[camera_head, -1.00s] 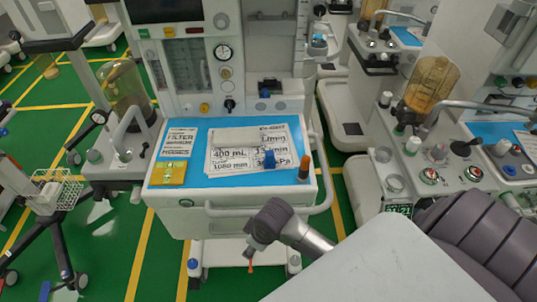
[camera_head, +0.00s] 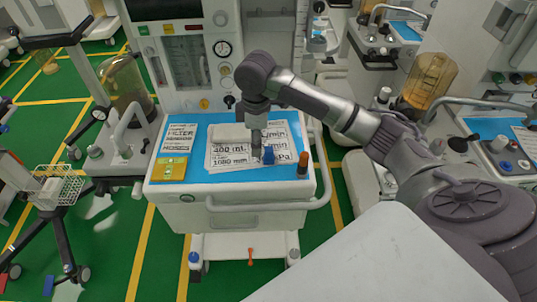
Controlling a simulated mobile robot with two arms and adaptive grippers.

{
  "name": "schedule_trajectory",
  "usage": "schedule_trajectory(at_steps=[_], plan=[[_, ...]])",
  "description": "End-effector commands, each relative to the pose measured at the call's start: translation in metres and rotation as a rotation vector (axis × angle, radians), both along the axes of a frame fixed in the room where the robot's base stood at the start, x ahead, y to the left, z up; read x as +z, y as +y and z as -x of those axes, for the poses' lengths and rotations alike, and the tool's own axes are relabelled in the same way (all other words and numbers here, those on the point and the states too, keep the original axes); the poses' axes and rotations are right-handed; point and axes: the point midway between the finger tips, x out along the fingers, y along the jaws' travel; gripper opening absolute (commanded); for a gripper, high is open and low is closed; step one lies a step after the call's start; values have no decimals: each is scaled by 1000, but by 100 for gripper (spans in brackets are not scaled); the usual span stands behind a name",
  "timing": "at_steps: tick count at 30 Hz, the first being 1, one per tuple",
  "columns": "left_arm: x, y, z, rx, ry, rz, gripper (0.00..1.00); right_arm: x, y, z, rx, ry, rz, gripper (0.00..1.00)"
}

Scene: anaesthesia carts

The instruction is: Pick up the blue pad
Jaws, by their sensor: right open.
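A blue pad (camera_head: 220,173) lies flat on the top of the middle cart, largely covered by printed white sheets. My left gripper is not in view.
A yellow box (camera_head: 171,168) and a filter card (camera_head: 180,138) are at the left of the cart top. An orange-topped bottle (camera_head: 303,163) stands at its right edge. A white handle rail (camera_head: 255,205) runs along the front. Other carts stand to the right.

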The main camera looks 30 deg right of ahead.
Motion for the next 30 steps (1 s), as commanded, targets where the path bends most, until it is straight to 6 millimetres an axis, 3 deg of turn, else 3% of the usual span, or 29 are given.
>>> schedule_trajectory(at_steps=[1,3,8,11,19,30], plan=[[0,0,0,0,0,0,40,19,-16,-7,-5,6,13,56],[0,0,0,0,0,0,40,36,-29,-12,-6,17,16,56],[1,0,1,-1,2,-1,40,51,-43,-14,-7,35,15,56],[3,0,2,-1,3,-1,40,40,-44,-14,-8,39,14,56],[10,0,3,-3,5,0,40,-12,-44,-13,-7,38,13,56],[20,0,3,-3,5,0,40,-46,-44,-8,-7,37,15,56]])
